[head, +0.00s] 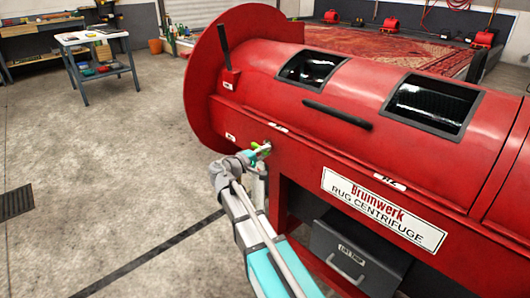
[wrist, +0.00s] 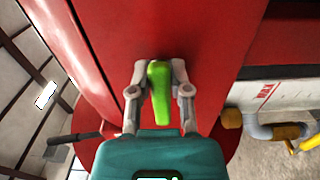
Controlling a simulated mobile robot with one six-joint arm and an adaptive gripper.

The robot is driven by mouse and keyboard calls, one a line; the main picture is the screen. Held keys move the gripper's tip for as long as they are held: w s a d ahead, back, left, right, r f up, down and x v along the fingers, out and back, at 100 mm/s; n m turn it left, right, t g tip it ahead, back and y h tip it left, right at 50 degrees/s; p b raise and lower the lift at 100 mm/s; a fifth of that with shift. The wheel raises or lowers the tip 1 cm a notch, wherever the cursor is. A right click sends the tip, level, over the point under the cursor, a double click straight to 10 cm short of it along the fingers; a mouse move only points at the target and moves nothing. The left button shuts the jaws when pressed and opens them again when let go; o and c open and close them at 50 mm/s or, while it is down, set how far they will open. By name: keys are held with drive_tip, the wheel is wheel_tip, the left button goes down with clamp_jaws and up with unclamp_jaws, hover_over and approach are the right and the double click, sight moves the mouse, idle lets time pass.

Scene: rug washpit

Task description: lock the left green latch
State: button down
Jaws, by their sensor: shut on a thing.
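The left green latch (wrist: 159,92) is on the red front of the rug centrifuge (head: 245,115), near its left end. In the wrist view the latch stands lengthwise between the two grey fingers of my gripper (wrist: 155,88), which are shut on it. In the head view the gripper (head: 257,153) is at the centrifuge's front face, and only a small green part of the latch (head: 267,146) shows there. I cannot tell from these views whether the latch is locked.
A black handle (head: 337,114) is on the curved lid, and a black lever (head: 224,47) rises at the left end. A grey box (head: 358,252) sits under the machine. A small table (head: 92,36) stands at the back left. The floor to the left is mostly clear.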

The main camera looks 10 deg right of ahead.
drive_tip(key=shift+w, duration=0.1)
drive_tip(key=c, duration=0.6)
unclamp_jaws()
drive_tip(key=shift+o, duration=0.2)
drive_tip(key=shift+a, duration=0.1)
drive_tip(key=v, duration=1.1)
drive_tip(key=shift+s+a, duration=0.25)
drive_tip(key=shift+a, duration=0.1)
drive_tip(key=shift+d, duration=0.1)
